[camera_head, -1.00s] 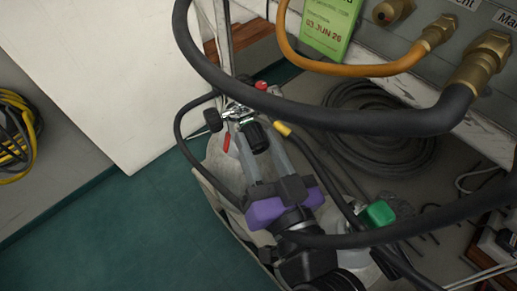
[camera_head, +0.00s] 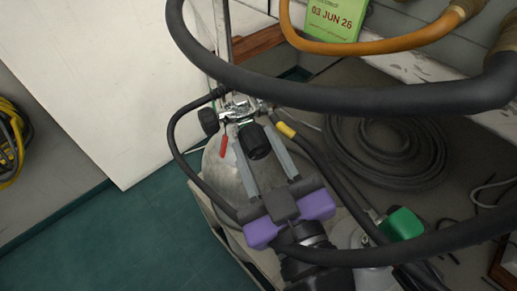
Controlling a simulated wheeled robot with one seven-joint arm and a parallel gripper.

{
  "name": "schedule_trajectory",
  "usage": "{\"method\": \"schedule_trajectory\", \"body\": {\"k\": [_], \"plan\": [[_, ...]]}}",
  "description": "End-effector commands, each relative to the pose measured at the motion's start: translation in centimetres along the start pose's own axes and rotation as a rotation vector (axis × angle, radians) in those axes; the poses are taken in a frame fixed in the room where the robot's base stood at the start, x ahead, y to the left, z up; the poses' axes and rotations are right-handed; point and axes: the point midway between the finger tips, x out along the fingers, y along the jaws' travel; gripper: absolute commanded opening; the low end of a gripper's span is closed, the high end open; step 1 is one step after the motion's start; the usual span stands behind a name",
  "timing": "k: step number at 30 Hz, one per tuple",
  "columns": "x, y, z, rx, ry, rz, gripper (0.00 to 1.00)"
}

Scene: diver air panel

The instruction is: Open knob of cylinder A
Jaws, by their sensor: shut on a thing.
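A grey cylinder (camera_head: 217,168) stands in the middle with a chrome valve (camera_head: 238,107) on top. A black knob (camera_head: 255,143) faces me on the valve, and another black knob (camera_head: 208,121) sticks out on its left. A red tag or lever (camera_head: 223,145) hangs below the valve. My gripper (camera_head: 257,136), purple and black with two long grey fingers, reaches up from below and is shut on the front black knob, one finger on each side. The exact contact is small and partly hidden. No letter A is readable on the cylinder.
A thick black hose (camera_head: 340,101) arches across in front of the valve's upper side. An orange hose (camera_head: 375,46) runs above it. A green-capped part (camera_head: 402,224) is at lower right. Coiled black hose (camera_head: 385,153) lies behind. Teal floor (camera_head: 120,240) is clear at left.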

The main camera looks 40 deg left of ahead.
Motion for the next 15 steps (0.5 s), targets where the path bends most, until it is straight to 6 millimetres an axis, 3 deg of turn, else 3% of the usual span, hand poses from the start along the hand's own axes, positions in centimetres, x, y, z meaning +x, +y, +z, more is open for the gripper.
{"method": "schedule_trajectory", "body": {"k": [13,14,15], "plan": [[0.01,-0.07,0.25,-0.008,-0.005,-0.002,0.00],[0.01,-0.07,0.24,-0.007,-0.005,-0.002,0.43],[0.01,-0.06,0.23,-0.007,-0.005,-0.002,0.51]]}}
